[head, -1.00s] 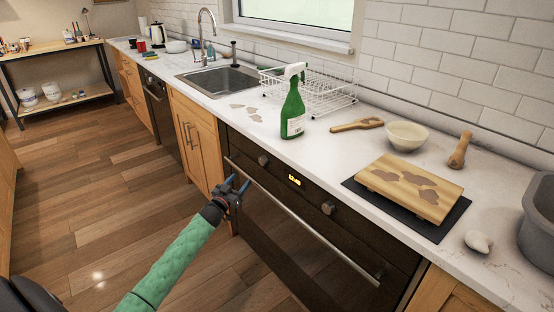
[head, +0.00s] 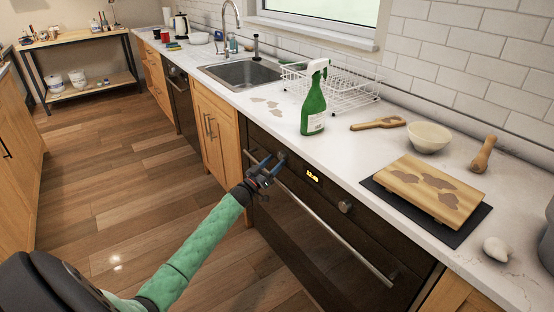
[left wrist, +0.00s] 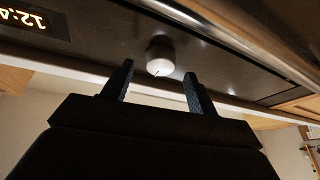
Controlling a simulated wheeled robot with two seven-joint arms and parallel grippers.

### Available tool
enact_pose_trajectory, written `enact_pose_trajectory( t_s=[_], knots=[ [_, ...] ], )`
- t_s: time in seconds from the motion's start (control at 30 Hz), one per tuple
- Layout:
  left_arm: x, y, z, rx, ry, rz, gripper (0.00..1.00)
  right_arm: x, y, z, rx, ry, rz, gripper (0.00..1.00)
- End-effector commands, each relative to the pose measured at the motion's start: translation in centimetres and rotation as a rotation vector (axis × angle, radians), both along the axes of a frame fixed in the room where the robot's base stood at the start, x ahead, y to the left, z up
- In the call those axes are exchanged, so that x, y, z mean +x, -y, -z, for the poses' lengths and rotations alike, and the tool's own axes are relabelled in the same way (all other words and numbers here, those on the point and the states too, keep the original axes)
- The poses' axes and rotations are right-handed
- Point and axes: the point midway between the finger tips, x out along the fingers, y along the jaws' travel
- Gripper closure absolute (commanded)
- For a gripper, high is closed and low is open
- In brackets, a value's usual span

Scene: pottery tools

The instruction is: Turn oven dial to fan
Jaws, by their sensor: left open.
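The black oven (head: 320,225) is set under the counter, with a display (head: 312,176) between two round dials. My left gripper (head: 268,166) is open in front of the left dial (head: 281,157), above the oven's long handle (head: 330,235). In the left wrist view the pale round dial (left wrist: 160,55) sits just beyond and between the tips of my two open fingers (left wrist: 160,74), with a small dark mark on its edge. The fingers do not appear to touch it. The right dial (head: 345,207) stands clear. I cannot read any fan symbol. My right gripper is not in view.
The counter above holds a green spray bottle (head: 314,105), a wire rack (head: 345,90), a bowl (head: 429,137) and a wooden board (head: 432,190) on a dark mat. The oven handle runs just below my left gripper. The wooden floor is open.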

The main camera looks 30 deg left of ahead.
Motion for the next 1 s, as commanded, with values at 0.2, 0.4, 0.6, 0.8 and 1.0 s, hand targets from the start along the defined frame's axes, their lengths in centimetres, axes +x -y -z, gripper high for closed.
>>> enact_pose_trajectory(
  t_s=[0.2, 0.4, 0.6, 0.8, 1.0],
  knots=[
    [1.5, 0.4, -0.7, 0.001, 0.000, 0.000, 0.42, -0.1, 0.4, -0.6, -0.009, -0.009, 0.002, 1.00],
    [1.8, 0.4, -0.7, 0.001, -0.002, -0.001, 0.42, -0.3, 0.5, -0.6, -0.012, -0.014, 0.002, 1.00],
    [1.8, 0.4, -0.7, 0.001, -0.001, -0.001, 0.51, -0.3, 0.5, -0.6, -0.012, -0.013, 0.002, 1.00],
    [1.8, 0.4, -0.7, 0.001, -0.001, -0.001, 0.86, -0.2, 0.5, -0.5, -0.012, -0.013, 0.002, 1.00],
    [1.8, 0.4, -0.6, 0.011, 0.002, -0.001, 0.86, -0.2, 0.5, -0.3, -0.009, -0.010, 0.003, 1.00]
  ],
)
